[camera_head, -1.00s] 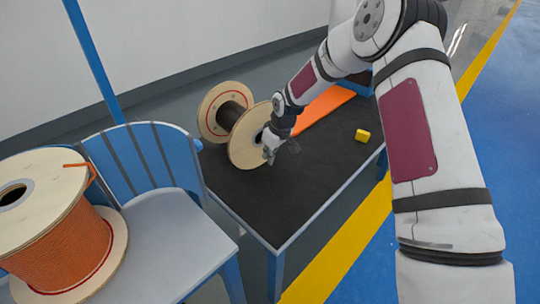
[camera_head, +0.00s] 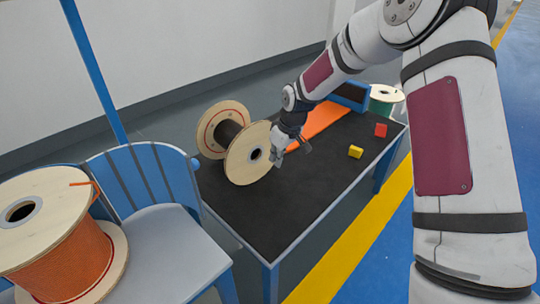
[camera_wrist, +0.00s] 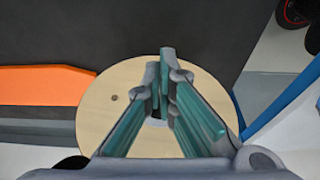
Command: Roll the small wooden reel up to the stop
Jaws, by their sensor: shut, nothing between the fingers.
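The small wooden reel (camera_head: 249,155), with pale round flanges and dark cable on its core, lies on its side, resting on its flange rims on the black table (camera_head: 285,210). My gripper (camera_head: 292,152) is just right of its near flange. The gripper is shut and empty. In the wrist view, the fingers (camera_wrist: 163,72) point over the flange face (camera_wrist: 108,112); I cannot tell whether they touch it. A dark blue board (camera_head: 350,93) stands at the table's far end; I cannot tell whether it is the stop.
An orange strip (camera_head: 325,118) lies beyond my gripper. A yellow block (camera_head: 355,152) and a red block (camera_head: 380,130) sit on the right side. A green-cable reel (camera_head: 384,96) stands beyond the table. A chair (camera_head: 165,235) and a large orange-cable reel (camera_head: 70,262) are at left.

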